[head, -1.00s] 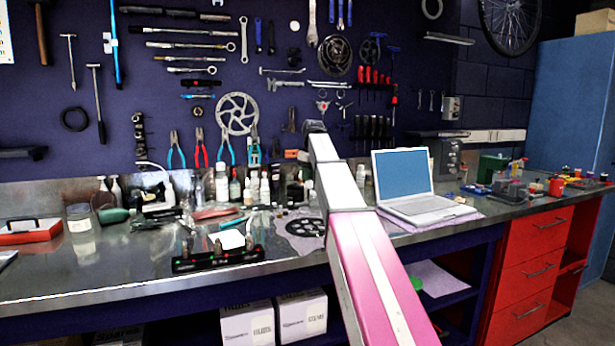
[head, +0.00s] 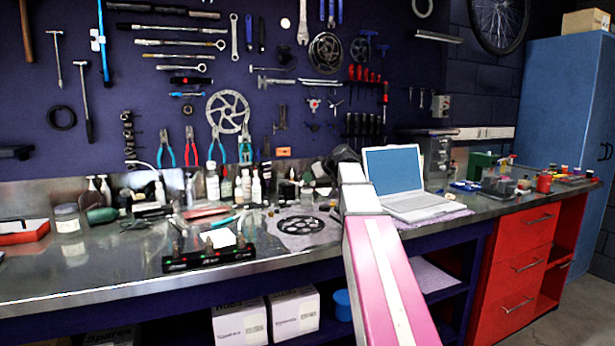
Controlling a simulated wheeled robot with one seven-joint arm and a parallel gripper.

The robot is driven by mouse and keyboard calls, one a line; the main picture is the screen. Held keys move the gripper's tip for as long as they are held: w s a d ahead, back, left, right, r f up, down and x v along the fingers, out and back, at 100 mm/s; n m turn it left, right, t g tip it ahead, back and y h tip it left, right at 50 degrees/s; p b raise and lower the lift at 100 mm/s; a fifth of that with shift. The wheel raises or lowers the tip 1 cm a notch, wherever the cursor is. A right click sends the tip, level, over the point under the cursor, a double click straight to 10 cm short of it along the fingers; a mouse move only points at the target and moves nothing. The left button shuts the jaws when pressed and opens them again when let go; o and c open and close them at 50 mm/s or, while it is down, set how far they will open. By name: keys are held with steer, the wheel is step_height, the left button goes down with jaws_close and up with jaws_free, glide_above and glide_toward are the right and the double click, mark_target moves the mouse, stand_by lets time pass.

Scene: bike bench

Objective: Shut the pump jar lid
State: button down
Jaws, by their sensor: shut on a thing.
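My pink and white arm (head: 385,270) reaches from the bottom edge up over the bench, left of the laptop. My gripper cannot be made out at its far end. A clear glass jar (head: 67,222) with a greyish top stands at the left of the bench, beside a dark green object (head: 101,214). Two pump-topped bottles (head: 98,190) stand behind it. I cannot tell which of these is the pump jar, or whether its lid is open or shut. My arm hides part of the bench behind it.
An open laptop (head: 393,180) stands just right of my arm. A chainring (head: 300,225) lies on a pale mat to its left. A black rack (head: 208,256) stands at the front edge. Several bottles (head: 212,184) line the back.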

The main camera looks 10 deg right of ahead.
steer(key=shift+s+d+f+t+y, duration=0.35)
steer(key=shift+f+t+y, duration=0.1)
steer(key=shift+t+y, duration=0.25)
steer(key=c, duration=1.1)
jaws_free()
steer(key=v, duration=1)
steer(key=shift+s+d+r, duration=0.1)
steer(key=shift+s+d, duration=0.15)
steer(key=shift+s, duration=0.05)
